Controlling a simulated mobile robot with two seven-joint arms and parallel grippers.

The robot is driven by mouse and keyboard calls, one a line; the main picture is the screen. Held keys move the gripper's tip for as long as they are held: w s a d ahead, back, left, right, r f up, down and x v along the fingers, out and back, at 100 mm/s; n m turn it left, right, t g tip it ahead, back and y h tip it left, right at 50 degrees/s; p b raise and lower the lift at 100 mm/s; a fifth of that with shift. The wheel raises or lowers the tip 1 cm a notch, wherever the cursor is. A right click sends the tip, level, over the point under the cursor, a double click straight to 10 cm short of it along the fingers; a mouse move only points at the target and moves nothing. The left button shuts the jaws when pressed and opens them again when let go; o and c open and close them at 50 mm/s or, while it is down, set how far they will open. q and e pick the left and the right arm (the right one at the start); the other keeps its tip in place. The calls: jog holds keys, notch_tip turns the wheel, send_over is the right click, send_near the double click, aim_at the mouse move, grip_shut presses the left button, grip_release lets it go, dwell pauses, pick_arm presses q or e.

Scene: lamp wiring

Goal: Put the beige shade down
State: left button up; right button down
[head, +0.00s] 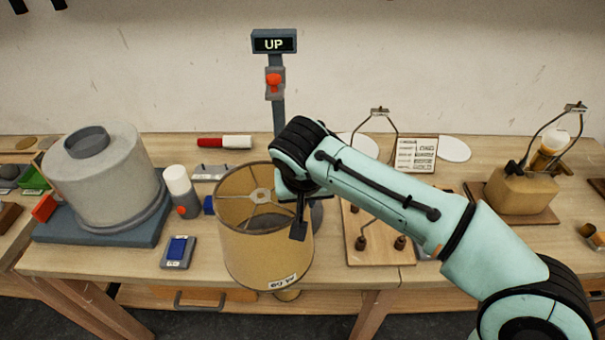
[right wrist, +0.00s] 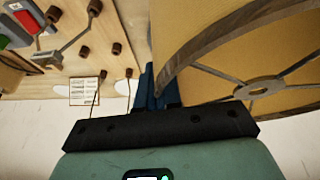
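The beige shade (head: 262,262) is an upright open drum with a metal spider ring across its top and a small label low on its front. In the head view it overlaps the front edge of the table. In the right wrist view the shade (right wrist: 235,45) fills the upper right, against the blue-grey fingers (right wrist: 150,88). The gripper looks shut on its wall; the shade hides part of the fingers. My left gripper is not in view.
Left of the shade are a grey drum-shaped object (head: 105,180), a white-capped bottle (head: 181,190) and a blue-topped box (head: 178,251). A post with an "UP" sign (head: 274,42) stands behind. Right are a wooden board (head: 375,251) with pegs and a lamp (head: 524,190).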

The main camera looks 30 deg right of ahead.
jog(key=w+d+f, duration=0.3)
jog(key=w+d, duration=0.4)
jog(key=w, duration=0.3)
jog(key=shift+d+f, duration=0.25)
jog(key=shift+f, duration=0.05)
jog(key=shift+f, duration=0.15)
jog(key=c, duration=1.3)
grip_release()
jog(key=shift+s, duration=0.1)
jog(key=p+v, duration=0.3)
jog(key=v, duration=0.9)
jog(key=shift+r+p, duration=0.25)
jog(key=shift+p, duration=0.1)
